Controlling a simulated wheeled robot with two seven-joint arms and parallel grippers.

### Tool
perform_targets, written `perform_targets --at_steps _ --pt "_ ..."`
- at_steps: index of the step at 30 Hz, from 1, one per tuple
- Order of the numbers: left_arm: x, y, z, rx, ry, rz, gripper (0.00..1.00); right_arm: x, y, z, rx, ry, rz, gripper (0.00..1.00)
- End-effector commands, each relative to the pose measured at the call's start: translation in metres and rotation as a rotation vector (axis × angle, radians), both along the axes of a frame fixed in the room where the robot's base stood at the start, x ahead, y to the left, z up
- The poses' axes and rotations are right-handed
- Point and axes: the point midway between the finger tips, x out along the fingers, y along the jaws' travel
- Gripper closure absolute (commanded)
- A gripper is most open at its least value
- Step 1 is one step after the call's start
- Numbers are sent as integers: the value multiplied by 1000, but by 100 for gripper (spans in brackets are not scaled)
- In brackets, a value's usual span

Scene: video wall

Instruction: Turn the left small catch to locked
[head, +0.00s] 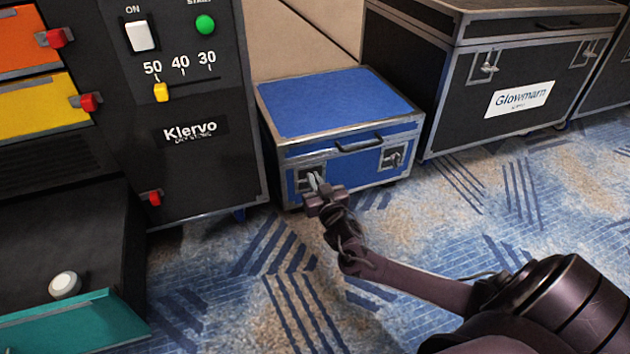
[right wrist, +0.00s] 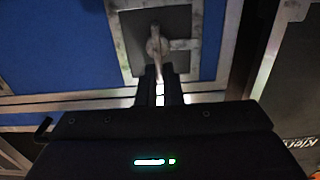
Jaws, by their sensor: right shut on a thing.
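The small blue case (head: 340,103) stands on the carpet, with two catches on its front face. My right gripper (head: 316,184) is at the left small catch (head: 304,174) and partly covers it in the head view. In the right wrist view, this catch (right wrist: 153,44) has a round pivot and a thin metal lever on a dark recessed plate. The lever runs down from the pivot in that picture, and the fingers of my right gripper (right wrist: 159,88) are shut on its end. The right small catch (head: 392,157) is untouched. My left gripper is not in view.
A black handle (head: 359,144) sits between the catches. The black Klervo cabinet (head: 200,178) stands close on the left, with a teal drawer (head: 75,325) open at lower left. A large black Glowmarn case (head: 460,108) stands to the right. The carpet in front (head: 260,300) is clear.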

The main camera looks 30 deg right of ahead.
Motion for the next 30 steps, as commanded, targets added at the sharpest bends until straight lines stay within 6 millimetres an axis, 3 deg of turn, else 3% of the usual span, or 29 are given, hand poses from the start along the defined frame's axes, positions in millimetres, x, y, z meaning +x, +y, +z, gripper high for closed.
perform_targets --at_steps 14,30 --pt "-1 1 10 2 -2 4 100 -1 -2 2 120 -28 -2 100" --pt "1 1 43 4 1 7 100 -4 -13 -2 593 -141 -3 100"
